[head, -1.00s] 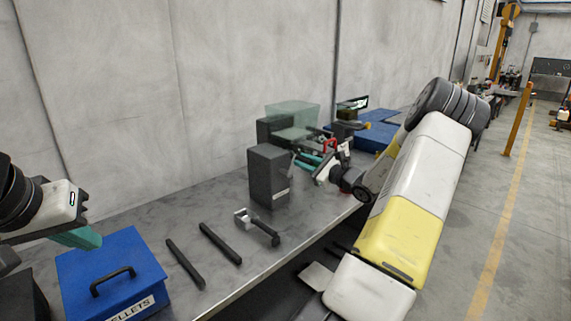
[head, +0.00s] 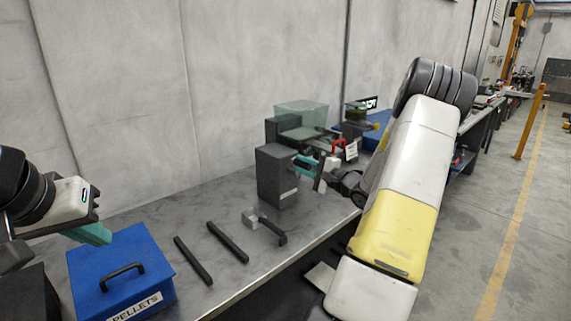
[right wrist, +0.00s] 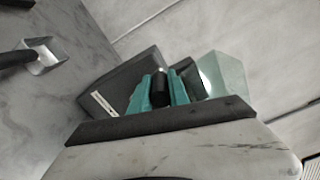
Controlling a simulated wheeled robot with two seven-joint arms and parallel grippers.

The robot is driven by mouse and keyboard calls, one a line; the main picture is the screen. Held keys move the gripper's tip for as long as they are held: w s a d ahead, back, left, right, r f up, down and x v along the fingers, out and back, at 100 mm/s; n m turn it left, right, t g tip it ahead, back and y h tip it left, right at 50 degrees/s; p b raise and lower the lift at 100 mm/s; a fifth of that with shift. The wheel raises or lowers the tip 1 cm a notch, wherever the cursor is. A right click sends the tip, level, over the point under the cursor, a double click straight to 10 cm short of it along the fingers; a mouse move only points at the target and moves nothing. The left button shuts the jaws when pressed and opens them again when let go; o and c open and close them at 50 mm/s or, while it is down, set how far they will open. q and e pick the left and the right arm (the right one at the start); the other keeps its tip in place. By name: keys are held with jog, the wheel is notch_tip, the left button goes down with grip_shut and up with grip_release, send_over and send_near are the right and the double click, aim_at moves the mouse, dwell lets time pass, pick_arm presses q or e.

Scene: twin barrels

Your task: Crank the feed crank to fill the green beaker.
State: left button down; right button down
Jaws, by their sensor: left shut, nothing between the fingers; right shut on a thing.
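The feed machine is a dark grey box (head: 275,176) with a translucent greenish hopper (head: 301,115) above and behind it. My right gripper (head: 305,163) reaches to the box's right side. In the right wrist view its teal fingers are closed around a black cylindrical handle (right wrist: 160,88), apparently the feed crank's, in front of the box (right wrist: 128,85) and hopper (right wrist: 225,75). The crank's arm is hidden. I cannot clearly make out the green beaker. My left gripper (head: 97,235) is shut and empty, above the blue box at the left.
A blue lidded box labelled PELLETS (head: 125,272) stands front left. Two black bars (head: 227,242) and a scoop (head: 268,226) lie on the grey bench. A red part (head: 339,143) and a small lit display (head: 369,103) are behind my right gripper. A wall runs behind.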

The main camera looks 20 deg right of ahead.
jog(key=shift+s+a+f+n, duration=0.1)
jog(key=shift+a+f+n, duration=0.1)
jog(key=shift+n, duration=0.2)
jog(key=c, duration=1.3)
grip_release()
jog(key=shift+o, duration=0.2)
jog(key=v, duration=0.7)
jog(key=shift+s, duration=0.4)
jog(key=shift+d, duration=0.15)
